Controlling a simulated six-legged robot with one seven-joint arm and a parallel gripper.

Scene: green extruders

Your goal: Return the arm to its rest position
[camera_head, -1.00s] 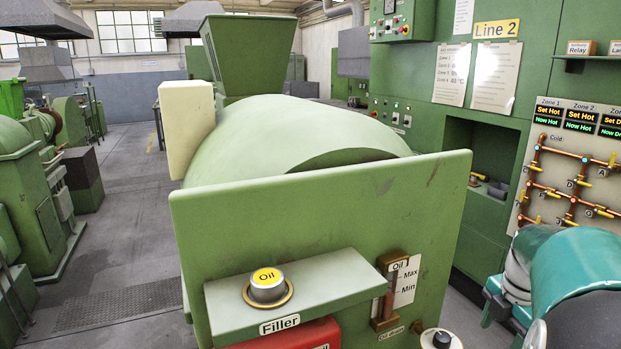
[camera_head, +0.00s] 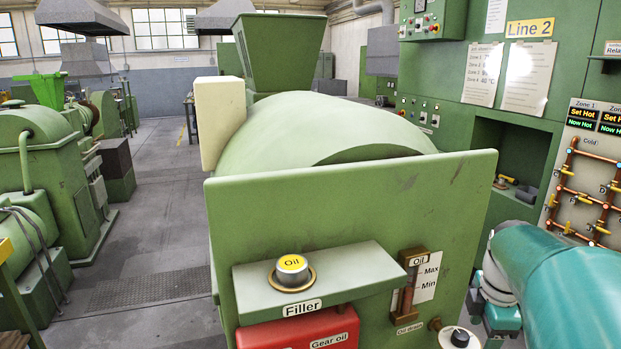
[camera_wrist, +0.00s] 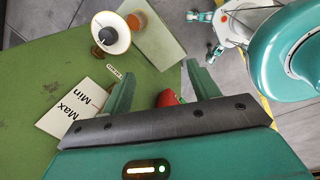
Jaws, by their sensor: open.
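My gripper (camera_wrist: 160,90) is open in the wrist view, its two green fingers apart with nothing held between them. A bit of a red object (camera_wrist: 167,98) shows behind the gap, beyond the fingers. In the head view my teal arm (camera_head: 570,280) is at the lower right, beside the green extruder (camera_head: 340,200); my gripper is not visible there. The extruder's panel carries an oil level gauge (camera_head: 408,285) with Max and Min marks, and a Filler shelf with a yellow-topped Oil cap (camera_head: 292,270).
A red Gear oil can (camera_head: 300,332) stands under the shelf. A white cup-like part with a black knob (camera_head: 459,338) is at the panel's lower right. The Line 2 cabinet (camera_head: 470,110) and pipe board (camera_head: 590,180) stand at right. An open aisle (camera_head: 150,240) lies left.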

